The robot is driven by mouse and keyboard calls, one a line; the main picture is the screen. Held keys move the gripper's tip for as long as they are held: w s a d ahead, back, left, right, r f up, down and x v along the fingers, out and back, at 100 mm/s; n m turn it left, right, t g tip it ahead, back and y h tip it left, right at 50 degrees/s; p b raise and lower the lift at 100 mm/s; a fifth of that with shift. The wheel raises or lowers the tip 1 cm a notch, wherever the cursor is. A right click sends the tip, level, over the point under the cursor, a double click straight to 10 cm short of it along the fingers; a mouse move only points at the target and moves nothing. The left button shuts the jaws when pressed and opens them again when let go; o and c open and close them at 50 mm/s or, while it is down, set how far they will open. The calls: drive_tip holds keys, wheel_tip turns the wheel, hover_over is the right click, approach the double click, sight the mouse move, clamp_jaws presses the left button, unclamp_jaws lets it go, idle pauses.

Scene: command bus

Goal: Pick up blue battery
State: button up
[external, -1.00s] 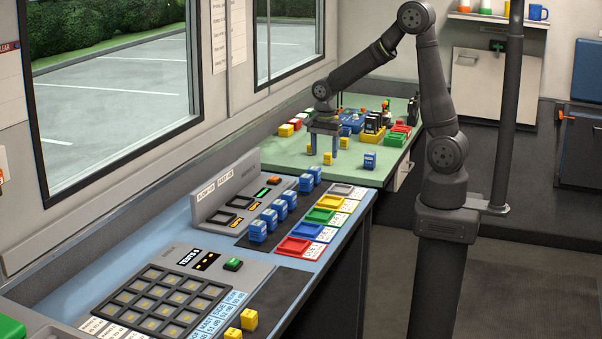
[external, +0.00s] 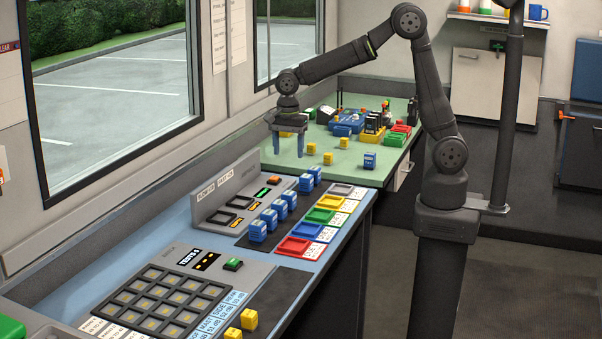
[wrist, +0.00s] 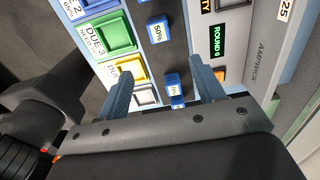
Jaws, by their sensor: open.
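Several blue batteries with white labels stand in a row on the dark strip of the console; the nearest blue battery (external: 258,231) and the farthest one (external: 315,173) show in the external view. Another blue battery (external: 369,160) stands alone on the green table. My gripper (external: 288,155) is open and empty, fingers down, just beyond and above the far end of the row. In the wrist view, a battery marked 50% (wrist: 157,30) lies ahead of the fingertips. A second battery (wrist: 175,86) shows between the fingers (wrist: 159,66); a third (wrist: 173,117) is partly hidden by the gripper body.
Coloured trays, such as the red one (external: 294,247) and green one (external: 320,215), line the right of the row. A raised grey panel (external: 226,192) stands left. Yellow blocks (external: 312,147) and other items sit on the green table (external: 345,174).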

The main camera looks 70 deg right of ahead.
sight(289, 192)
drive_tip(key=f, duration=1.7)
drive_tip(key=shift+s+a+f, duration=0.1)
drive_tip(key=shift+a+f, duration=0.05)
drive_tip(key=shift+a, duration=0.05)
drive_tip(key=c, duration=1.2)
